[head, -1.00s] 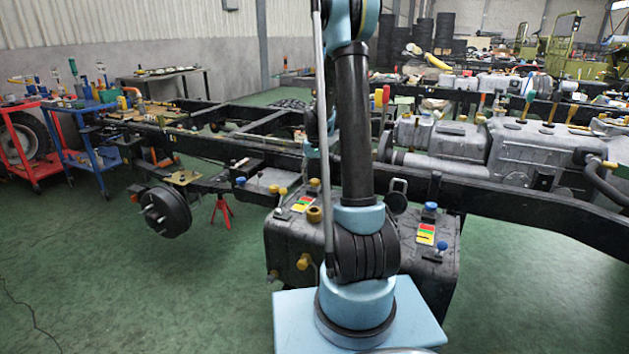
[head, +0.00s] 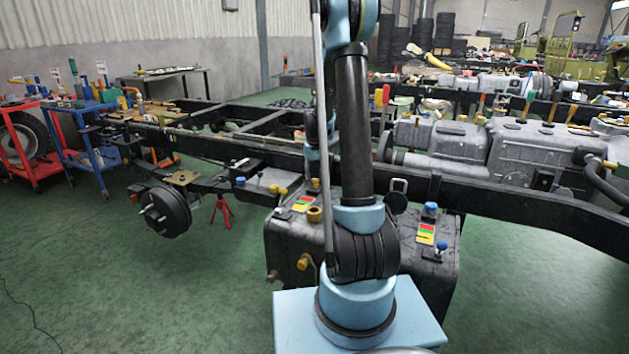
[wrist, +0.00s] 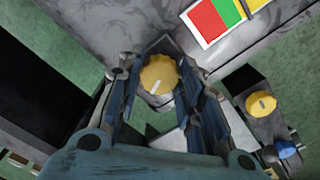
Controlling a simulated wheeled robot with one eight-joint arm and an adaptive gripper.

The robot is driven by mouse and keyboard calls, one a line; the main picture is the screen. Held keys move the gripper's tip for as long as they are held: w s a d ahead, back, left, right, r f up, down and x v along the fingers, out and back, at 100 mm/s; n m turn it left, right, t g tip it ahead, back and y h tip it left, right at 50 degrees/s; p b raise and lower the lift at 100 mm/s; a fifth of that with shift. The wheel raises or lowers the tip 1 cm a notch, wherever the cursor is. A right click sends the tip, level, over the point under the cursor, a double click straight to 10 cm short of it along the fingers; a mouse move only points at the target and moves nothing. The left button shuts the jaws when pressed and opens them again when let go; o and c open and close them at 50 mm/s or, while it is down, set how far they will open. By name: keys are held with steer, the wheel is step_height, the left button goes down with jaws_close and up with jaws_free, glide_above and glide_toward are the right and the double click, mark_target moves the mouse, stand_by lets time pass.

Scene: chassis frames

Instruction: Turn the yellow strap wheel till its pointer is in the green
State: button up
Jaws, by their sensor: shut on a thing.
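The yellow strap wheel (wrist: 158,72) is in the middle of the wrist view, with a pale pointer mark on its lower part. My gripper (wrist: 161,80) is shut on the wheel, one dark finger on each side. A card with red, green and yellow fields (wrist: 221,18) lies on the grey surface at the upper right. The pointer mark is on the wheel's side away from the card. Contact at the fingertips is partly hidden. In the head view my arm hides my gripper, and I cannot tell which yellow knob there is this wheel.
In the wrist view a second yellow knob (wrist: 262,103) and a blue knob (wrist: 287,149) stand to the right. In the head view a dark tank (head: 292,245) hangs under the black chassis rail (head: 500,197). A brake drum (head: 166,211) is at left. Green floor is open at front left.

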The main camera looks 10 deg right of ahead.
mark_target(314, 180)
steer(key=m, duration=0.6)
steer(key=shift+a, duration=0.15)
steer(key=shift+m, duration=0.3)
stand_by(0.4)
steer(key=o, duration=1.1)
steer(key=shift+c, duration=0.2)
step_height(314, 180, up, 12)
